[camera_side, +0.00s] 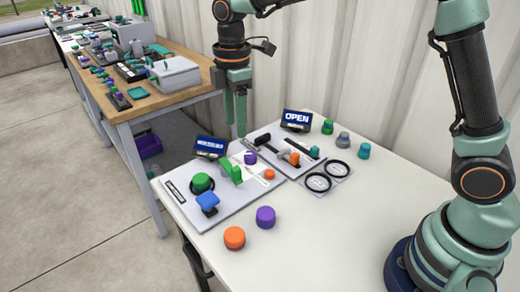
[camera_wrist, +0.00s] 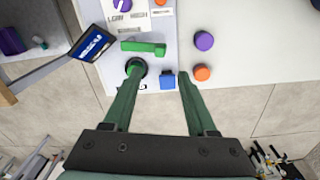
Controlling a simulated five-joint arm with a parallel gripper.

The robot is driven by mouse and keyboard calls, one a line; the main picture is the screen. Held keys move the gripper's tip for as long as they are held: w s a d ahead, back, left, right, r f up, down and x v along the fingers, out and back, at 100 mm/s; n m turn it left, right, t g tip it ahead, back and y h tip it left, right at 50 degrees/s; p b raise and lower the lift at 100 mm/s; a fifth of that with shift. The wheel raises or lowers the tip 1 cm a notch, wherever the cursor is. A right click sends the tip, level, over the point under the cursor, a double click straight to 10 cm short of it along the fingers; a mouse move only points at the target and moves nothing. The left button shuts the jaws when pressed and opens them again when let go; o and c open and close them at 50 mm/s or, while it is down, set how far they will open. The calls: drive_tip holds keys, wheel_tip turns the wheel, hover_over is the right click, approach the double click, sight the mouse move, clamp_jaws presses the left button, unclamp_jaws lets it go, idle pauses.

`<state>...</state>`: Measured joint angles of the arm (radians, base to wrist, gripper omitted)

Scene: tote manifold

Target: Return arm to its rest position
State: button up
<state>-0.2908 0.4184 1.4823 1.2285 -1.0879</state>
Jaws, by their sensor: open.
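My gripper (camera_side: 236,126) hangs above the left part of the white table in the side view, its two green fingers pointing down. In the wrist view my gripper (camera_wrist: 159,74) has its fingers spread apart with nothing held between them. Below them is the control panel (camera_side: 183,208) with a green knob (camera_side: 202,182), a blue switch (camera_side: 207,201), a green lever (camera_side: 232,171) and a purple knob (camera_side: 250,158). In the wrist view the blue switch (camera_wrist: 167,82) shows between the fingers, and the left fingertip partly covers the green knob.
A loose orange knob (camera_side: 234,238) and purple knob (camera_side: 265,217) lie in front of the panel. A second panel (camera_side: 262,138) with sliders, an OPEN display (camera_side: 297,120) and two black rings (camera_side: 318,182) stand behind. A wooden bench (camera_side: 165,95) is at left. The table's right front is clear.

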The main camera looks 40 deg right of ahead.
drive_tip(key=s+d+r+m+t, duration=0.2)
drive_tip(key=s+d+m, duration=0.4)
drive_tip(key=s+m, duration=0.2)
drive_tip(key=s+d+r+m+t, duration=0.3)
drive_tip(key=s+d+m, duration=0.4)
drive_tip(key=shift+s+d+m, duration=0.15)
drive_tip(key=shift+s+m, duration=0.25)
